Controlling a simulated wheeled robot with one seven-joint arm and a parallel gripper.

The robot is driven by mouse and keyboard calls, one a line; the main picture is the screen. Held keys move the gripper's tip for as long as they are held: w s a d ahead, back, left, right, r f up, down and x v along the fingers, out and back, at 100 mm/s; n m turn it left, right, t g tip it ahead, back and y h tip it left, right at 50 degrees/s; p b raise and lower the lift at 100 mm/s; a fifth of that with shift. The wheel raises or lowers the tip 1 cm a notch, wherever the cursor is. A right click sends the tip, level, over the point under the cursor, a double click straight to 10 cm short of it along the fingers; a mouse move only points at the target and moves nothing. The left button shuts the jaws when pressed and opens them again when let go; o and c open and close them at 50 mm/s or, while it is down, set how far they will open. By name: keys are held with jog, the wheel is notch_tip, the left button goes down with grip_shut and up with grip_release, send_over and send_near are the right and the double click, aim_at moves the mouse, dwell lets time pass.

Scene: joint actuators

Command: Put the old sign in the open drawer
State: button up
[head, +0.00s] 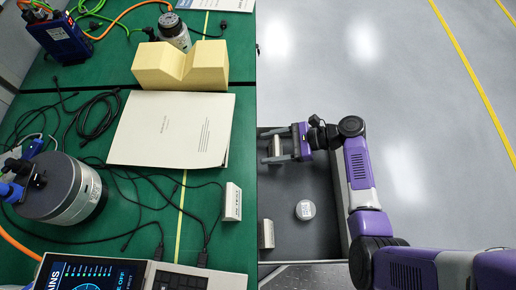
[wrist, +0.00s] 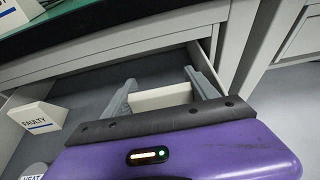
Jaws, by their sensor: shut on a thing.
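My gripper (head: 277,148) is over the open drawer (head: 325,235), near its far end in the head view. Its fingers are shut on a pale block-shaped sign (wrist: 160,97), which is within the drawer's outline. The face of this held sign is turned away, so I cannot read it. I cannot tell whether it touches the drawer floor. A white sign marked FAULTY (wrist: 38,117) stands in the drawer; it also shows in the head view (head: 266,235). Another white sign (head: 232,202) stands on the green bench at its right edge.
A round labelled canister (head: 305,209) is in the drawer. The green bench (head: 60,235) holds cables, a paper booklet (head: 170,128), a yellow V-block (head: 180,68), a grey cylindrical motor (head: 62,190) and a panel with a screen (head: 90,275). Open floor lies to the right.

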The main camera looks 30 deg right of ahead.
aim_at(279, 145)
jog(key=a, duration=0.1)
jog(key=w+a, duration=0.2)
jog(key=shift+f, duration=0.55)
jog(key=o, duration=1.3)
jog(key=shift+f, duration=0.1)
jog(key=shift+o, duration=0.2)
jog(key=shift+s+d+r, duration=0.2)
jog(key=shift+d+r, duration=0.05)
jog(key=p+v, duration=0.1)
jog(key=v, duration=1)
jog(key=shift+s+d, duration=0.1)
jog(key=shift+d, duration=0.1)
jog(key=shift+r, duration=0.15)
